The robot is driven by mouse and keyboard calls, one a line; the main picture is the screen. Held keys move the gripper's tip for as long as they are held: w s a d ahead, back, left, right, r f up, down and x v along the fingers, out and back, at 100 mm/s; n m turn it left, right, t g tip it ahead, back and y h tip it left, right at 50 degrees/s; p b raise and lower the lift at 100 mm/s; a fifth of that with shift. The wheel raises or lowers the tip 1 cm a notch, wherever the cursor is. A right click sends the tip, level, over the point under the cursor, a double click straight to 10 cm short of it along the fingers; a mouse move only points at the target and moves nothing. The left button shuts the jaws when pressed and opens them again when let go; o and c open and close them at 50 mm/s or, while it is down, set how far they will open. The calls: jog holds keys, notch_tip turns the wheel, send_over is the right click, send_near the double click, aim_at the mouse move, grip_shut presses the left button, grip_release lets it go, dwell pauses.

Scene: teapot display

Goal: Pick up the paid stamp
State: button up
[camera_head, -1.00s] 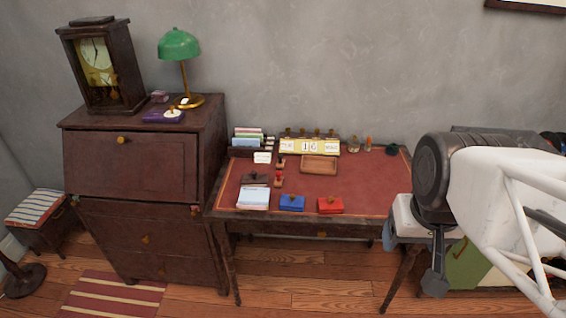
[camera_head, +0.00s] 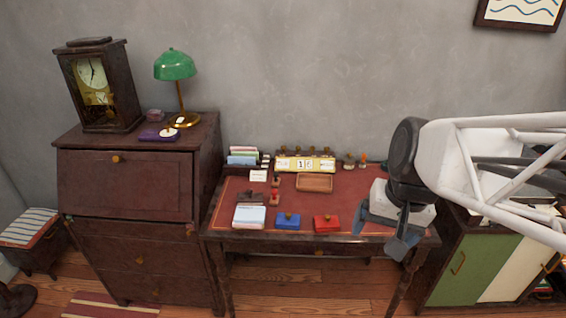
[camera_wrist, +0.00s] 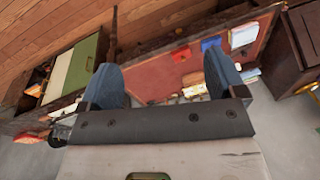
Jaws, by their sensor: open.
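Two small stamps with upright handles stand on the red desk top, one behind (camera_head: 276,181) and one in front (camera_head: 274,199) with some red on it. Their labels are too small to read, so I cannot tell which is the paid stamp. A dark stand or holder (camera_head: 250,197) is just left of them. My gripper (camera_head: 384,224) is open and empty at the right front of the desk, well right of the stamps. In the wrist view its two blue fingers (camera_wrist: 163,82) are spread apart, with the desk beyond them.
A blue box (camera_head: 288,222), a red box (camera_head: 327,223) and a paper pad (camera_head: 249,217) line the desk's front. A wooden tray (camera_head: 314,183), date blocks (camera_head: 305,164) and a card rack (camera_head: 243,156) are behind. A tall cabinet (camera_head: 125,185) stands left.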

jog(key=w+a+f+m+g+y, duration=0.1)
jog(key=w+a+f+m+y, duration=0.15)
jog(key=w, duration=0.65)
jog(key=w+a+f+m+g+y, duration=0.1)
jog(key=w+a+f+m+y, duration=0.2)
jog(key=w, duration=0.5)
jog(key=w+a+f+m+g+y, duration=0.1)
jog(key=w+a+f+m, duration=0.15)
jog(key=w+a, duration=0.45)
jog(key=m+t+y, duration=0.3)
jog(key=m+y, duration=0.3)
jog(key=m, duration=0.3)
send_near(276, 197)
jog(key=a, duration=0.1)
jog(key=w+a, duration=0.1)
jog(key=a, duration=0.1)
jog(key=shift+f+h, duration=0.25)
jog(key=shift+g, duration=0.3)
jog(key=shift+x, duration=1.25)
jog(key=shift+a, duration=0.1)
jog(key=shift+x, duration=2.5)
jog(key=shift+f, duration=0.15)
